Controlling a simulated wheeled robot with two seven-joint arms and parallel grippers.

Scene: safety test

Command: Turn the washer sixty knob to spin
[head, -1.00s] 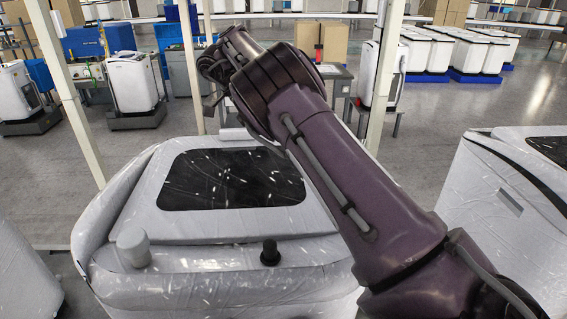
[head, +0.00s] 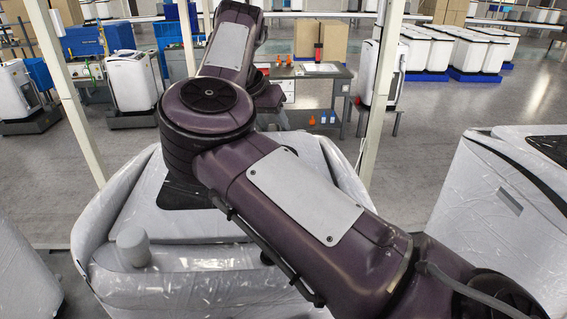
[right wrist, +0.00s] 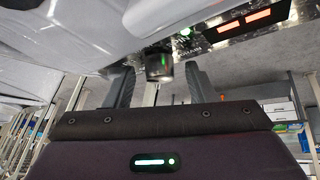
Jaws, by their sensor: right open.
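A washer (head: 200,288), wrapped in pale plastic, stands in front of me with a dark window in its lid. A light grey knob (head: 133,248) is at its left front. A black knob seen there earlier is mostly hidden by my right arm. In the right wrist view a dark knob (right wrist: 159,66) with a green mark sits between the fingers of my right gripper (right wrist: 160,88), which is open. Whether the fingers touch it I cannot tell. A light grey knob (right wrist: 150,13) is above it. My left gripper is not in view.
The right wrist view shows a panel with a red display (right wrist: 245,20). Another wrapped washer (head: 500,210) stands on the right. Posts (head: 383,80) rise behind the washer. A grey workbench (head: 318,72) is farther back. Open floor (head: 430,125) lies between.

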